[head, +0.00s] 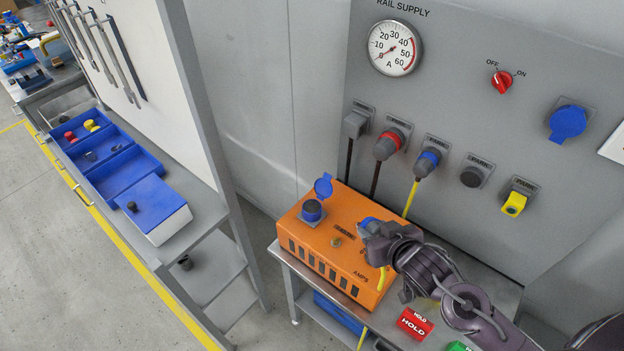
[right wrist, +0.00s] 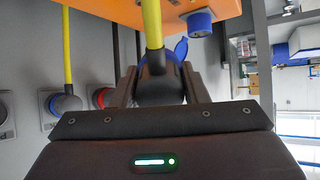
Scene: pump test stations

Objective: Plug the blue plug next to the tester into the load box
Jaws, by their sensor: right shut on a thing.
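The orange load box (head: 345,262) stands on a metal bench, marked AMPS. A blue round socket (head: 312,210) with its lid (head: 323,187) raised is on its left top; the socket also shows in the right wrist view (right wrist: 199,23). My right gripper (head: 378,240) is over the box's right part, shut on a dark-bodied blue plug (head: 368,223) with a yellow cable (right wrist: 152,25). The plug also shows between the fingers (right wrist: 155,88). It is apart from the left socket; its far end is hidden, so I cannot tell whether it touches the box. My left gripper is not in view.
The grey RAIL SUPPLY panel (head: 450,90) behind carries several plugs and sockets, including a blue-ringed plug (head: 428,160) with a yellow cable. A red HOLD tag (head: 414,324) lies right of the box. Blue bins (head: 125,175) stand on a shelf at left.

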